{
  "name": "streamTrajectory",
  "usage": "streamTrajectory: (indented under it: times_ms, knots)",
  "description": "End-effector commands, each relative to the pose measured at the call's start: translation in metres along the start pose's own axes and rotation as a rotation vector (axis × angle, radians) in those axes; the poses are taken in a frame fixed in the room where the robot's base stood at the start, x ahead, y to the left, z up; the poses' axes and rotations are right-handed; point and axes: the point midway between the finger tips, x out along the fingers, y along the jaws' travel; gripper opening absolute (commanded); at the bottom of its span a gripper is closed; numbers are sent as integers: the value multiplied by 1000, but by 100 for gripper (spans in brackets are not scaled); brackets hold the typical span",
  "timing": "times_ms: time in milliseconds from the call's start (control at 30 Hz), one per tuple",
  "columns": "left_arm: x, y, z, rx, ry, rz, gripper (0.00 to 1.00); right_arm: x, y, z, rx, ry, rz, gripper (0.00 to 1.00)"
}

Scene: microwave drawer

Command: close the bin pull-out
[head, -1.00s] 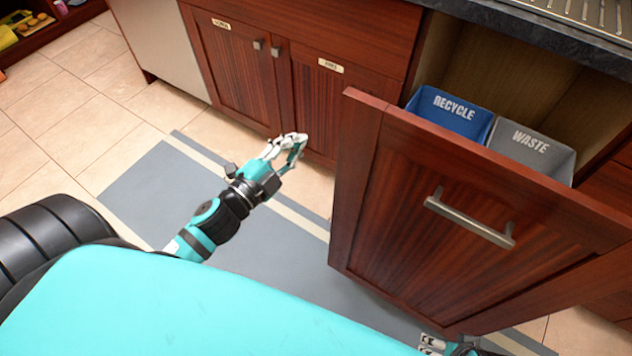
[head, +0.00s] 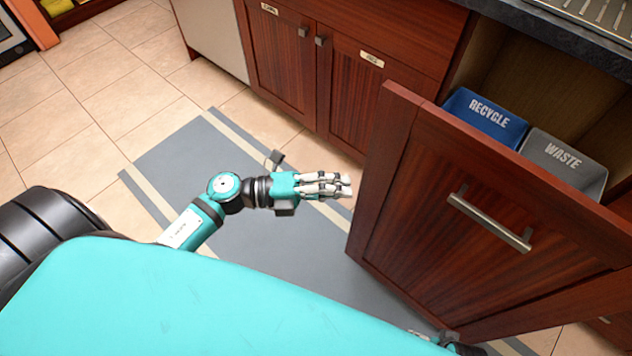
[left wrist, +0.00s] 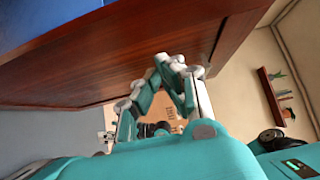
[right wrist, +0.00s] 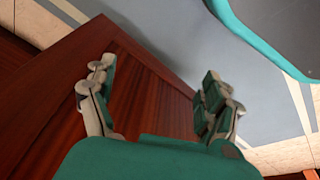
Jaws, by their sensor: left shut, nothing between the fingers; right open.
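The bin pull-out is open, its dark red wooden front panel (head: 480,220) standing well out from the cabinet, with a metal bar handle (head: 490,218). Behind the panel are a blue RECYCLE bin (head: 484,118) and a grey WASTE bin (head: 565,160). My left gripper (head: 347,187) is shut and empty, just left of the panel's left edge. In the left wrist view its fingers (left wrist: 172,65) show close to dark red wood; I cannot tell whether they touch. My right gripper (right wrist: 160,75) is open and empty, with the panel beyond its fingers. In the head view it is mostly hidden low down.
Two closed cabinet doors (head: 280,65) stand left of the pull-out, under a dark counter (head: 570,35). A grey-blue mat (head: 190,150) lies on the tiled floor (head: 120,90). The floor to the left is clear.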

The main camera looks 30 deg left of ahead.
Motion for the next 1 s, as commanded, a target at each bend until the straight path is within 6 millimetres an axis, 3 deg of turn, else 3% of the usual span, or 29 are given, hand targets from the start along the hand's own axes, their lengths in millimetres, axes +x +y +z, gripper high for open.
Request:
streamTrajectory:
  times_ms: [133,333,533,1000]
  knots:
    - [32,-2,0,0,0,-5,0,1,0,0,0,3,0,85]
    - [51,0,22,0,-2,-2,0,0,0,0,0,-8,-1,85]
    - [58,0,28,-1,-2,0,0,-11,0,-10,1,14,-1,85]
    - [60,0,31,0,-1,-1,0,-8,0,0,2,-5,-1,85]
